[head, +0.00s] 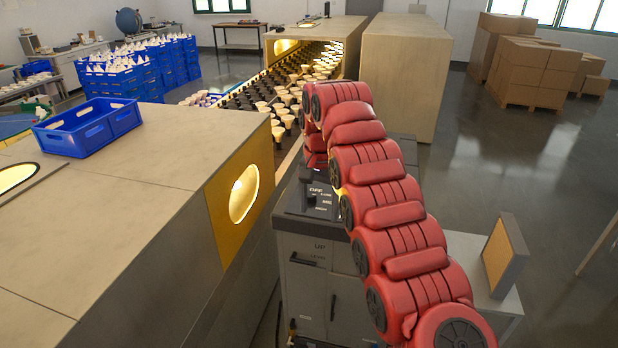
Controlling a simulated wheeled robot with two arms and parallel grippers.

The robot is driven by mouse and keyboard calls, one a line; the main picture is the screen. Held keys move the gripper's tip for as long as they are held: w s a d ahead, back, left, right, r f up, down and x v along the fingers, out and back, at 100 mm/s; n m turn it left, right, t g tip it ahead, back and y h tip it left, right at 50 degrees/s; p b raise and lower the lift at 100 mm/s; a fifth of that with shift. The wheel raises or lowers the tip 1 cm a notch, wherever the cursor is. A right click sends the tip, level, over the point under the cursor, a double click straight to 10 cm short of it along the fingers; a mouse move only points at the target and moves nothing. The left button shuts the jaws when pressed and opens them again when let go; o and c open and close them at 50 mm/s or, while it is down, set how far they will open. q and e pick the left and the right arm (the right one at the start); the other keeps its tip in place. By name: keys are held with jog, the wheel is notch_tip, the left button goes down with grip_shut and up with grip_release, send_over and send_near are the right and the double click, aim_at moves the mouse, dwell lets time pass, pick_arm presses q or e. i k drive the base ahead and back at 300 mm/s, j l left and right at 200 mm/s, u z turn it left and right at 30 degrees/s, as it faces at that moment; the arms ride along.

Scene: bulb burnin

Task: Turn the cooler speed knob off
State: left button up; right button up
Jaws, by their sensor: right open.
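A grey control cabinet (308,275) stands at the lower middle, with a dark sloped panel (296,208) on top. The panel carries small white lettering and dark raised parts, too small to read well. I cannot pick out the cooler speed knob among them; it may be hidden by my gripper or arm. My right arm, red and segmented, rises from the lower right and bends down over the cabinet. My right gripper (308,180) is small and dark, open, at or just above the panel. I cannot tell whether it touches anything. My left gripper is not in view.
A long beige housing (130,225) with a lit oval window fills the left, with a blue crate (88,127) on top. A conveyor (270,98) of bulbs runs behind. A tilted tan-faced board (505,255) stands right of my arm. Open floor lies farther right.

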aim_at(312, 194)
jog(key=i, duration=1)
jog(key=l, duration=0.3)
